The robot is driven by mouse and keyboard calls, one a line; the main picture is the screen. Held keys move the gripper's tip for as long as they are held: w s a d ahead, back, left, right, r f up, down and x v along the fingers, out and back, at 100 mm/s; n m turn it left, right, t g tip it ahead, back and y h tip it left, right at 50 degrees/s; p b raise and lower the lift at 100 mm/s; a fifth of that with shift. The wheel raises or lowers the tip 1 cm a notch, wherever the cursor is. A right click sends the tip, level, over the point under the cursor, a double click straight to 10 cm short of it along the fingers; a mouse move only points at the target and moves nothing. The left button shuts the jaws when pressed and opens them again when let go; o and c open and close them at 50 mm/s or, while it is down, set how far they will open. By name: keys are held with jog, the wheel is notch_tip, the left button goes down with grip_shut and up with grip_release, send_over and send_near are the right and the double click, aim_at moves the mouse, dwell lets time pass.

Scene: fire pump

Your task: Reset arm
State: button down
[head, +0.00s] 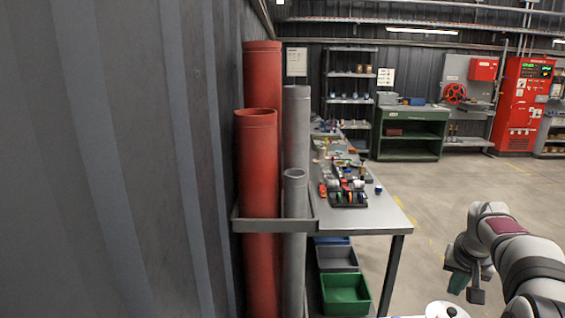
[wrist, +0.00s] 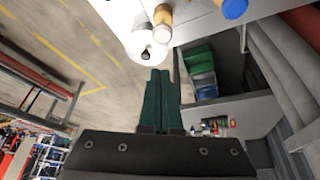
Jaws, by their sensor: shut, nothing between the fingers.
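My arm (head: 525,255) shows at the lower right of the head view, bent over. Its gripper (head: 460,285) hangs low there, partly turned away, over open floor. In the wrist view my gripper (wrist: 160,74) shows as two dark green fingers lying together, with nothing between them. Beyond the fingertips is a round white object (wrist: 148,45) with a dark centre. I cannot tell how far it is from them.
A long grey table (head: 380,212) carries parts and a dark tray. Red pipes (head: 257,160) and grey pipes stand in a rack by the left wall. A green bin (head: 345,293) sits under the table. A red cabinet (head: 525,100) stands far right. The middle floor is clear.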

jog(key=s+a+r+g+y, duration=0.1)
jog(key=s+a, duration=0.4)
jog(key=a, duration=0.3)
jog(key=s+a+r+y, duration=0.1)
jog(key=s+a+r, duration=0.1)
jog(key=s+a, duration=0.55)
jog(key=s+a+f+g+y, duration=0.1)
jog(key=s+a+f, duration=0.2)
jog(key=s+a, duration=0.4)
jog(key=s+a+f+g+y, duration=0.1)
jog(key=s+a, duration=0.6)
jog(key=s, duration=0.7)
notch_tip(320, 180, down, 2)
jog(key=shift+s+a+g, duration=0.15)
jog(key=shift+s+g, duration=0.25)
jog(key=shift+g, duration=0.2)
